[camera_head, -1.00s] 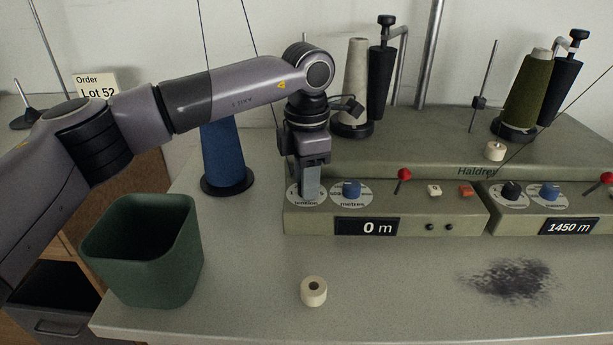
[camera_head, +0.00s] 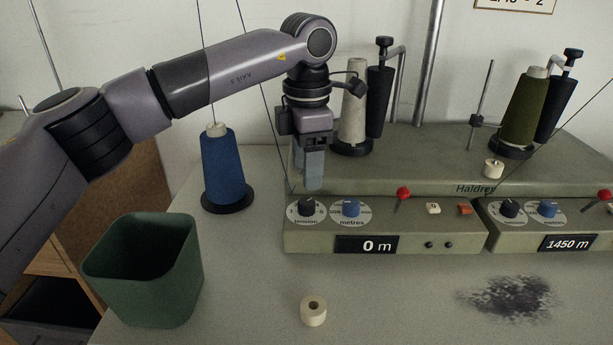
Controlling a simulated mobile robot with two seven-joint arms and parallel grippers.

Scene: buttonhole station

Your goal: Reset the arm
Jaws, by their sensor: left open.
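My left arm comes in from the left, and its gripper (camera_head: 313,172) hangs pointing down above the left part of the grey-green Haldrey machine (camera_head: 385,246). The gripper is open and holds nothing that I can see. Its fingers are above the tension knob (camera_head: 306,208) and apart from it. The blue metres knob (camera_head: 350,209) sits just right of the tension knob. The display (camera_head: 367,244) below reads 0 m. My right gripper is not in view.
A blue thread cone (camera_head: 224,170) stands left of the machine. A green bin (camera_head: 145,272) is at the front left and a small cream spool (camera_head: 313,310) lies in front. A white cone (camera_head: 354,105) and an olive cone (camera_head: 524,112) stand behind. A dark smudge marks the tabletop.

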